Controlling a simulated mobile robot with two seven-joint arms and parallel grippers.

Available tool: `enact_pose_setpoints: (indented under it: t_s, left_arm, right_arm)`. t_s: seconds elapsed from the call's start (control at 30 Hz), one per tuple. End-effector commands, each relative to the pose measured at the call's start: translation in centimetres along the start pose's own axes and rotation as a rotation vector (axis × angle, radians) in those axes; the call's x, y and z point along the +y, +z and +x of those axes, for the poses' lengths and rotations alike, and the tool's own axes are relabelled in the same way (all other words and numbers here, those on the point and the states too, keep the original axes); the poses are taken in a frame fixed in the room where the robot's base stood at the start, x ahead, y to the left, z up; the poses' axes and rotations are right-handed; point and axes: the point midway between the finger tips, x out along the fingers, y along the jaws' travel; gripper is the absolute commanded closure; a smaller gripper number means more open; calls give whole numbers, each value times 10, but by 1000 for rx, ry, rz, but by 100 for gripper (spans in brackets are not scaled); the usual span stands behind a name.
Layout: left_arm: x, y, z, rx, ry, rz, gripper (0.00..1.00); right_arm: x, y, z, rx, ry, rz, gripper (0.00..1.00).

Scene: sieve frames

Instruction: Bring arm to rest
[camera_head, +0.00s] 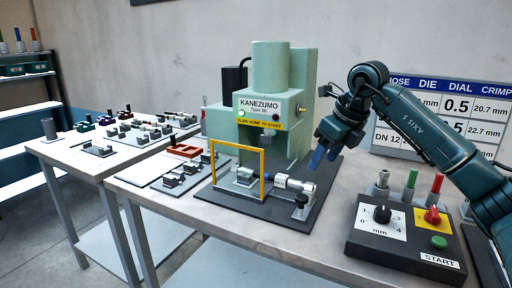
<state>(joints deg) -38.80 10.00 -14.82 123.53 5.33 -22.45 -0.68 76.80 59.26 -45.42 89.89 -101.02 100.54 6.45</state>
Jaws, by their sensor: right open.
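My right arm comes in from the right edge, dark teal and marked AXIS 5. Its gripper (323,158) hangs in the air in front of the right side of the green Kanezumo machine (222,124), with blue fingertips pointing down. The gripper is open, and I see nothing between its fingers. Below it, a white cylindrical piece with a blue part (294,185) lies on the machine's dark base plate (262,207), apart from the fingers. My left gripper is out of view.
A yellow frame (237,147) stands upright on the base plate. A control box (405,243) with a dial, red knob and green button sits at the front right. A chart board (393,138) stands behind my arm. Side tables (62,150) hold small fixtures at left.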

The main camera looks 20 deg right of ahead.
Motion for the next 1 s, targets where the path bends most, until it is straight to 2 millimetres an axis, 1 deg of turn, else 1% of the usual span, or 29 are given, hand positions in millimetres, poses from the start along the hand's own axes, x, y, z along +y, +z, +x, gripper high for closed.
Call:
enact_pose_setpoints:
  t_s: [0.1, 0.17, 0.27, 0.37, 0.4, 0.47, 0.5, 0.57, 0.6, 0.67, 0.7, 0.77, 0.8, 0.83, 0.87, 0.93, 0.97, 1.0]
  left_arm:
    - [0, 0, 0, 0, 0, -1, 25]
    - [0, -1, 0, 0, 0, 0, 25]
    - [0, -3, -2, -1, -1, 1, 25]
    - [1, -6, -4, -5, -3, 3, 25]
    - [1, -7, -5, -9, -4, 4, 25]
    - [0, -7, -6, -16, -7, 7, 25]
    - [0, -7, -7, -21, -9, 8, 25]
    - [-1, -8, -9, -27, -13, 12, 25]
    - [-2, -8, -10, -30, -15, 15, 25]
    - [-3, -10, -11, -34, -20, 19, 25]
    - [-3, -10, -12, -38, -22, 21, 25]
    - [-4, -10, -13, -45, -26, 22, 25]
    - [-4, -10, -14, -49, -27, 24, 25]
    - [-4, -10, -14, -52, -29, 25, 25]
    - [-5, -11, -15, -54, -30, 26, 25]
    - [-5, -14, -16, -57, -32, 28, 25]
    - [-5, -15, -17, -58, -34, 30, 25]
    - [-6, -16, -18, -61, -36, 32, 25]
  right_arm:
    - [2, 0, 2, 0, 5, -2, 47]
    - [8, 2, 7, -3, 27, -12, 47]
    - [37, 8, 29, -20, 127, -45, 47]
    - [91, 13, 61, -57, 323, -78, 47]
    - [119, 13, 74, -77, 425, -80, 47]
    - [164, 13, 89, -112, 598, -61, 47]
    - [192, 11, 95, -136, 715, -33, 47]
    - [229, 8, 99, -171, 885, 33, 47]
    - [251, 7, 99, -193, 995, 95, 47]
    - [278, 4, 98, -223, 1151, 208, 47]
    - [292, 3, 95, -242, 1246, 298, 47]
    - [306, 3, 92, -268, 1376, 455, 47]
    - [311, 2, 91, -283, 1452, 571, 47]
    - [313, 1, 91, -292, 1502, 668, 47]
    - [314, 0, 92, -301, 1546, 767, 47]
    - [310, -4, 99, -313, 1626, 1019, 47]
    - [307, -8, 104, -314, 1649, 1134, 47]
    - [301, -14, 112, -315, 1667, 1293, 47]
